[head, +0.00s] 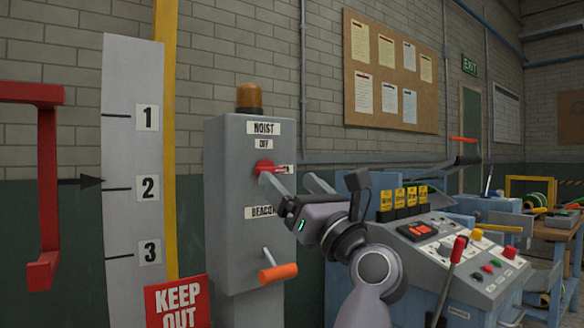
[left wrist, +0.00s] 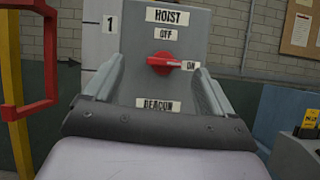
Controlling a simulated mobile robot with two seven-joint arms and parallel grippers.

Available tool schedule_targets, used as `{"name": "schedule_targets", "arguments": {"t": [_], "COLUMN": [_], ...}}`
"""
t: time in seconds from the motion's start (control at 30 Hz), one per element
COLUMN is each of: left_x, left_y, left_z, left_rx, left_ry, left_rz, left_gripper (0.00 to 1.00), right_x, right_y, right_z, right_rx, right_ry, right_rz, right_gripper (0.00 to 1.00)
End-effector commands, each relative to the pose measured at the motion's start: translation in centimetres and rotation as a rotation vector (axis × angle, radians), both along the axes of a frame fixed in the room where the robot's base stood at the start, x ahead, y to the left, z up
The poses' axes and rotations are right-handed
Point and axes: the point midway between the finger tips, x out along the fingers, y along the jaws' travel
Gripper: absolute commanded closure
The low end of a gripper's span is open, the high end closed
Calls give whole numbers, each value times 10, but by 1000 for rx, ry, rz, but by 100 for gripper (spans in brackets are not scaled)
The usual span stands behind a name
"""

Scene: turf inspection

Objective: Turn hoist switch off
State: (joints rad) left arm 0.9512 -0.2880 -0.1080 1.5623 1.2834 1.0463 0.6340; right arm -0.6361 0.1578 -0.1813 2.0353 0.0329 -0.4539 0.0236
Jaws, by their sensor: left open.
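The hoist switch (head: 264,167) is a red rotary knob on the grey hoist box (head: 224,190). In the left wrist view the red knob (left wrist: 164,64) has its pointer lying to the right, at the ON label (left wrist: 191,66). The OFF label (left wrist: 166,33) is above it, under the HOIST label (left wrist: 168,16). My left gripper (head: 290,183) is open in front of the box. In the left wrist view its two fingers stand either side of the knob, with space around it. In the head view a finger partly covers the knob's lower side. My right gripper is not in view.
Below the knob are a BEACON label (head: 262,212) and an orange-handled lever (head: 278,272). An amber lamp (head: 249,98) tops the box. A red handle frame (head: 47,185) and numbered board (head: 133,215) stand left. A control console (head: 450,262) stands right.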

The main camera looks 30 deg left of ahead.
Motion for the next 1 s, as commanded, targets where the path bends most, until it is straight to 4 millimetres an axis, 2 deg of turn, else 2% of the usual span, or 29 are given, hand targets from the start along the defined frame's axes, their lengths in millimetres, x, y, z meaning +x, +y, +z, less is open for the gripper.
{"name": "schedule_targets", "arguments": {"t": [0.17,0.4,0.6,0.97,1.0], "left_x": [8,20,30,33,33], "left_y": [9,38,60,67,67], "left_z": [-4,11,19,20,20], "left_rx": [-128,-131,-131,-130,-130], "left_ry": [-11,-10,-10,-11,-11], "left_rz": [-29,-28,-29,-31,-31], "left_gripper": [15,15,15,15,18], "right_x": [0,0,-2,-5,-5], "right_y": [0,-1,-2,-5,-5], "right_z": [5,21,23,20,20], "right_rx": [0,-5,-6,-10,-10], "right_ry": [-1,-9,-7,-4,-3], "right_rz": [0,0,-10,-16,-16], "right_gripper": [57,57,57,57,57]}}
